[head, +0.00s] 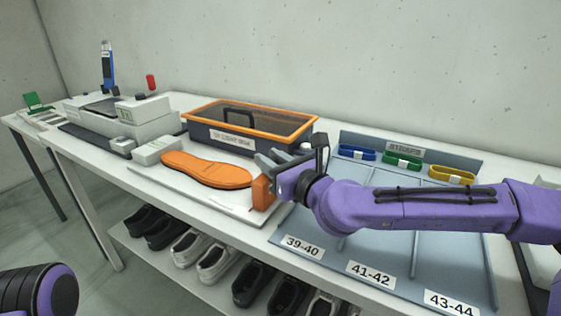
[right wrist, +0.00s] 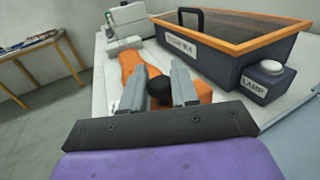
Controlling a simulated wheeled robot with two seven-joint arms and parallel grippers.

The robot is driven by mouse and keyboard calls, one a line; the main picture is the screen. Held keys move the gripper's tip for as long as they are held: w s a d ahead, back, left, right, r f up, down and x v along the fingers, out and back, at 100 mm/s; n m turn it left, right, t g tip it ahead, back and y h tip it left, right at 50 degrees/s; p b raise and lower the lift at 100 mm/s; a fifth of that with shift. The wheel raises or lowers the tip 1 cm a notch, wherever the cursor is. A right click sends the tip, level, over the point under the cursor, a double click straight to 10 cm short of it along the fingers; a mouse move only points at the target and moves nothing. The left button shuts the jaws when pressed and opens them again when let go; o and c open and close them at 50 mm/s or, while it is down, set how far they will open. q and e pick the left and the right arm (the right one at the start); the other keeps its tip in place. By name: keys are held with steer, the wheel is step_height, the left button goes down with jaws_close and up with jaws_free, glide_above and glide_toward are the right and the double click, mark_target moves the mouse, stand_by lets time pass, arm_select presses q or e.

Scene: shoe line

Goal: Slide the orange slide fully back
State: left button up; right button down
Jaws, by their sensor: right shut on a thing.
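The orange slide (head: 262,192) is a block at the right end of a white board (head: 205,196) on the table. My right gripper (head: 272,160) is at it, its grey fingers over the block's top. In the right wrist view, the fingers of my right gripper (right wrist: 158,78) are shut on a round black knob (right wrist: 160,93), with the slide's orange (right wrist: 204,97) showing beside and under them. An orange shoe sole (head: 207,169) lies flat on the board to the left of the slide. Only a part of my left arm shows at the lower left; its gripper is out of view.
A dark box with an orange rim (head: 222,103) and handle stands behind the board. A lamp button box (right wrist: 268,80) is beside it. Shoes (head: 215,262) stand on the shelf below.

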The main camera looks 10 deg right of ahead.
steer(key=shift+d+r, duration=0.1)
steer(key=c, duration=1)
jaws_free()
steer(key=shift+o, duration=0.2)
steer(key=shift+s+d, duration=0.1)
steer(key=b+v, duration=0.1)
steer(key=v, duration=0.4)
steer(key=b+v, duration=0.2)
steer(key=v, duration=0.3)
steer(key=shift+f+b, duration=0.2)
steer(key=shift+b, duration=0.1)
steer(key=shift+s+d+r, duration=0.1)
steer(key=shift+s+r, duration=0.15)
